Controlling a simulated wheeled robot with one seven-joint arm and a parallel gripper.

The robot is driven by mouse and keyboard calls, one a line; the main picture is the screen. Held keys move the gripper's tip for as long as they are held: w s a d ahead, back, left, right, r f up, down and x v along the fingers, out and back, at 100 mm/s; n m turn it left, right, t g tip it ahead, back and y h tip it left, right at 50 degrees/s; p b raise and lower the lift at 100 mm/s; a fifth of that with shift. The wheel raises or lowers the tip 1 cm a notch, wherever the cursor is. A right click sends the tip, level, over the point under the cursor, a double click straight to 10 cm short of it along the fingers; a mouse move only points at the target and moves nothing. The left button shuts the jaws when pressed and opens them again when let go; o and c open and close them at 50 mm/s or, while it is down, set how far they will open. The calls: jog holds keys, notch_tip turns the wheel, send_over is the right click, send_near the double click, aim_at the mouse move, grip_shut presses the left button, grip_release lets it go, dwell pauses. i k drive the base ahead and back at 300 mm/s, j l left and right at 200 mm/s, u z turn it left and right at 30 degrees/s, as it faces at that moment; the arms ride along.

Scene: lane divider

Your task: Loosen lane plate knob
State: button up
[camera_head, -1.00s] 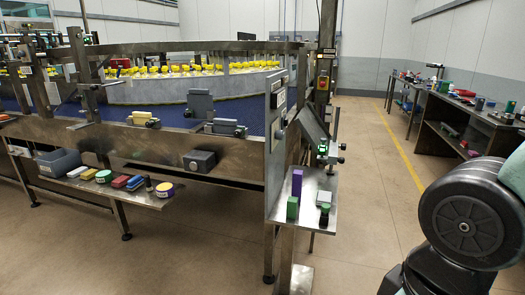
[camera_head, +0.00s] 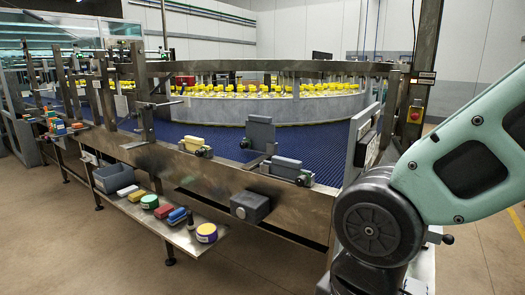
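Several small dark knobs sit along the conveyor's side rail; I cannot tell for certain which is the lane plate knob. One dark knob (camera_head: 304,180) is on the grey block (camera_head: 287,166) clamped on the rail. Another knob (camera_head: 245,143) is beside the upright grey plate (camera_head: 260,131). A third knob (camera_head: 207,152) is by the yellow block (camera_head: 194,142). My gripper is outside the picture; only a pale green and dark part of my arm shows at right, apart from these knobs in the picture and hiding part of the rail's right end.
A steel shelf (camera_head: 183,236) below the rail holds a grey bin (camera_head: 114,178), coloured blocks and round tins. A dark grey box (camera_head: 249,206) is on the rail's front. A post with a red button (camera_head: 414,114) stands at right. Floor in front is clear.

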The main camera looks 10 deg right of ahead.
aim_at(244, 144)
jog(key=i+j+u, duration=0.1)
jog(key=i+j, duration=0.25)
jog(key=i+j+u, duration=0.1)
jog(key=i+j, duration=0.2)
jog(key=i, duration=0.25)
jog(key=i+j+u, duration=0.1)
jog(key=i+j, duration=0.15)
jog(key=i, duration=0.25)
